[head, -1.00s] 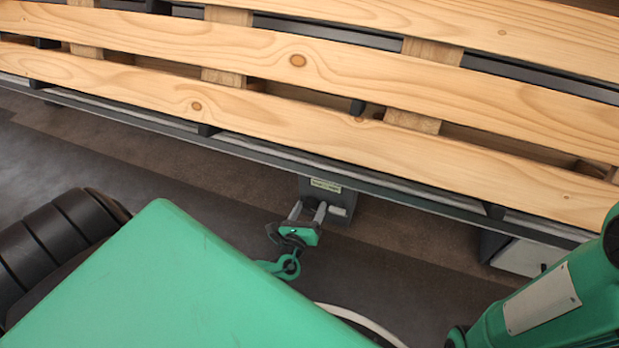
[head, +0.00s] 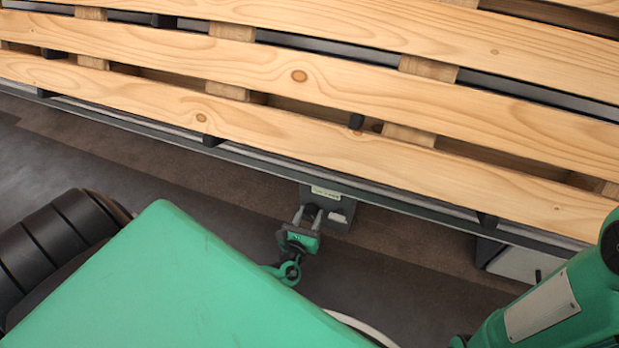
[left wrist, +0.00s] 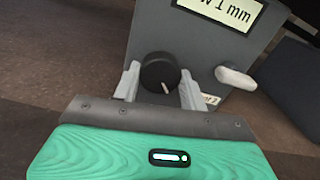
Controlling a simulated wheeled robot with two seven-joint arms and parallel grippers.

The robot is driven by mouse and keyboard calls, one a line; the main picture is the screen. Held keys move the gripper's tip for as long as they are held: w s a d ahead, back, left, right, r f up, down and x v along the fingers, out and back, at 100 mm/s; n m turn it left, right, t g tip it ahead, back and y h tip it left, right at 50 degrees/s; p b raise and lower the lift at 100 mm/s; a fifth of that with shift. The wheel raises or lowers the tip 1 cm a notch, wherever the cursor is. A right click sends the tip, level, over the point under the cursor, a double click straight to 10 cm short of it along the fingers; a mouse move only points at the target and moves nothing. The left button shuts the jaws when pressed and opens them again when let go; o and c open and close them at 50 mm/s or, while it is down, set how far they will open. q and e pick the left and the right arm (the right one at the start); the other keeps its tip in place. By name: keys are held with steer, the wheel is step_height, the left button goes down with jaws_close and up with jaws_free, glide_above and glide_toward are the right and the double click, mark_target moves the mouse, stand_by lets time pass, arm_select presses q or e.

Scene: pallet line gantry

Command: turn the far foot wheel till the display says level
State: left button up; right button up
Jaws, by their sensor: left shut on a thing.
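In the head view, my left gripper (head: 311,214) reaches the housing (head: 342,206); the wheel is too small to make out there, and the display (head: 326,192) is too small to read. My right gripper is out of view.
A pale lever (left wrist: 237,77) sticks out to the right of the wheel. The pallet's wooden slats (head: 300,100) and dark rail (head: 400,202) run above the housing. A white box (head: 520,262) stands under the rail at right. The floor (head: 130,165) left of the housing is clear.

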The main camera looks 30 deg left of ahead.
arm_select(q)
steer(key=m+p, duration=0.2)
steer(key=shift+r+m, duration=0.15)
steer(key=shift+m, duration=0.25)
steer(key=shift+m+p, duration=0.35)
steer(key=shift+m, duration=0.25)
steer(key=o, duration=1)
steer(key=shift+f, duration=0.2)
